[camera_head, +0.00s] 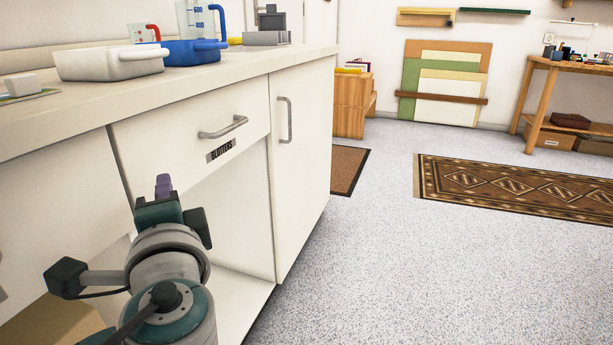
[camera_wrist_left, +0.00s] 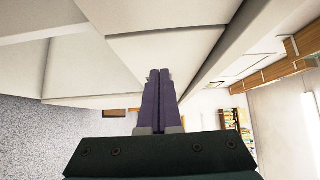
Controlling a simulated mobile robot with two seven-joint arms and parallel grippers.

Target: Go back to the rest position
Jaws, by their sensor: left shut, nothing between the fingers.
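My left gripper (camera_head: 164,184) is in front of the white cabinet, below the labelled drawer (camera_head: 190,127) and left of its handle (camera_head: 223,128). Its purple fingers are shut together and hold nothing; they also show closed in the left wrist view (camera_wrist_left: 159,85). The gripper appears apart from the drawer front. My right gripper is not in view.
The white counter (camera_head: 250,65) carries a white tray (camera_head: 110,63), a blue tray (camera_head: 192,52) and jugs. A cabinet door (camera_head: 300,150) stands right of the drawer, with an open space below the drawer. Speckled floor (camera_head: 400,260) is clear to the right, with a patterned rug (camera_head: 520,188).

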